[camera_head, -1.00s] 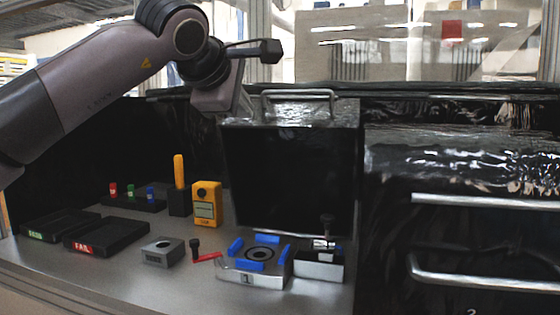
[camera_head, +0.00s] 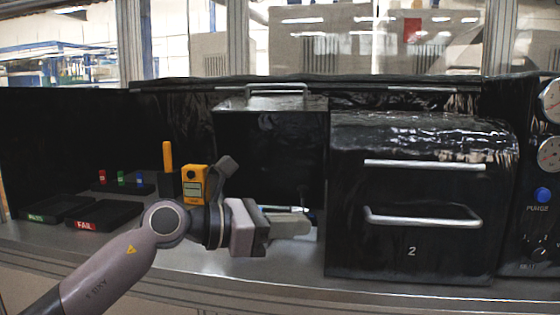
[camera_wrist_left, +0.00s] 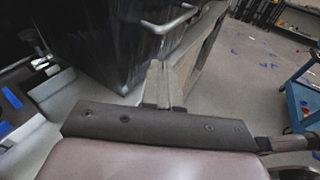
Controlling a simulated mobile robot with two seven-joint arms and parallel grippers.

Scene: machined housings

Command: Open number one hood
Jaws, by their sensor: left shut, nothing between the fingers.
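A black hood (camera_head: 270,145) with a metal handle (camera_head: 276,90) along its top edge stands in the middle of the head view; it looks raised, and I see no number on it. A second black hood (camera_head: 420,250), marked 2, is down to its right, with a silver handle (camera_head: 425,217) on its front. My left gripper (camera_head: 308,225) is shut and empty, pointing right, in front of the raised hood and left of hood 2. In the left wrist view its fingertips (camera_wrist_left: 158,68) are together below a silver handle (camera_wrist_left: 170,22). My right gripper is not in view.
Black trays (camera_head: 105,215), one marked FAIL, colored pegs and a yellow meter (camera_head: 193,185) stand on the bench at left. My arm hides most of the fixture under the raised hood. A panel with gauges (camera_head: 550,155) is at right. The left wrist view shows a blue cart (camera_wrist_left: 300,105).

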